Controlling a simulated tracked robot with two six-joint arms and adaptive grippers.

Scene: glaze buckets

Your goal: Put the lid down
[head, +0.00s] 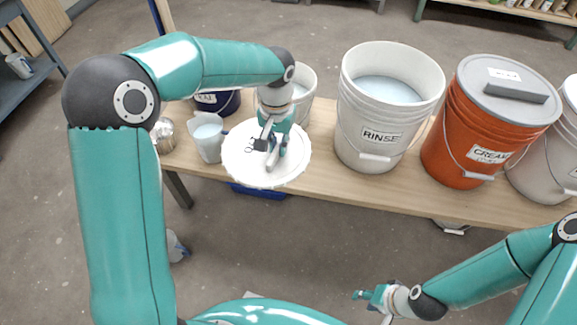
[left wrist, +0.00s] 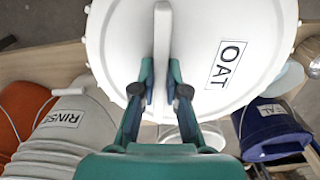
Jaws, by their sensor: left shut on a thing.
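The white round lid (head: 294,168) is held level or nearly so over the front edge of the table, left of the RINSE bucket. Its OAT label and raised bar handle show in the left wrist view (left wrist: 203,45). My left gripper (head: 272,150) is shut on that handle, with a finger on each side in the left wrist view (left wrist: 161,88). A white bucket (head: 306,82) stands behind the gripper, partly hidden by my arm. My right gripper (head: 372,296) is low at the front right, away from the table; its finger gap is unclear.
On the wooden table (head: 330,185) stand the RINSE bucket (head: 365,142), an orange lidded bucket (head: 455,150), a white bucket (head: 535,165), a dark blue bucket (head: 217,103), a pale jug (head: 207,140) and a metal item (head: 163,135). Little table is bare near the lid.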

